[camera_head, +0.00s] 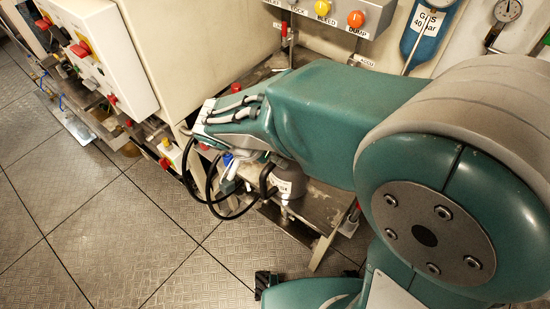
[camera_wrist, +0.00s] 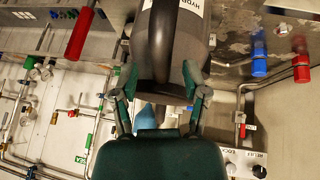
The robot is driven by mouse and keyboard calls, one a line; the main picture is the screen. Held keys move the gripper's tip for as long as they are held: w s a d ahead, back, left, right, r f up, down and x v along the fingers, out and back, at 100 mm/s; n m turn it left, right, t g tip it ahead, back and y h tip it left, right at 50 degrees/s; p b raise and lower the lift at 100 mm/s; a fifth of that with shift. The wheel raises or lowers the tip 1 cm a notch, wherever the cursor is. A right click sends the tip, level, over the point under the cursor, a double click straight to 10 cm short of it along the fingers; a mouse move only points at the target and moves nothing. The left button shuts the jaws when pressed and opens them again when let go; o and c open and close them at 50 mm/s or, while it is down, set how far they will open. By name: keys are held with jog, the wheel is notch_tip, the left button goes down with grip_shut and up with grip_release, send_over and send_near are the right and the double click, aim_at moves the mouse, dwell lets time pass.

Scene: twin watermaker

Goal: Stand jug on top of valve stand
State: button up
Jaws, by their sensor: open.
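The jug (camera_head: 291,184) is grey with a white label and a dark handle. In the head view it appears upright on or over a metal stand (camera_head: 322,207), which may be the valve stand; its base contact is partly hidden. In the wrist view the jug (camera_wrist: 190,42) fills the top middle, with its handle towards the camera. My gripper (camera_wrist: 158,88) is open, one finger on each side of the handle's near part. I cannot tell whether the fingers touch it. In the head view my gripper (camera_head: 240,172) is at the jug's left, partly hidden by cables.
A white control box (camera_head: 105,60) and pipework stand at the left. A panel with yellow and orange knobs (camera_head: 330,12) is at the back. A red lever (camera_wrist: 80,34) and blue and red handles (camera_wrist: 259,55) flank the jug. The tiled floor (camera_head: 110,235) is clear at lower left.

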jog(key=v, duration=1.1)
jog(key=s+d+r+n+t+y, duration=0.1)
jog(key=s+d+n+y, duration=0.1)
jog(key=d, duration=0.8)
jog(key=s+d+r+n+t+y, duration=0.1)
jog(key=s+d+n+y, duration=0.2)
jog(key=d, duration=0.7)
jog(key=s+n, duration=0.2)
jog(key=s, duration=0.1)
jog(key=shift+d, duration=0.3)
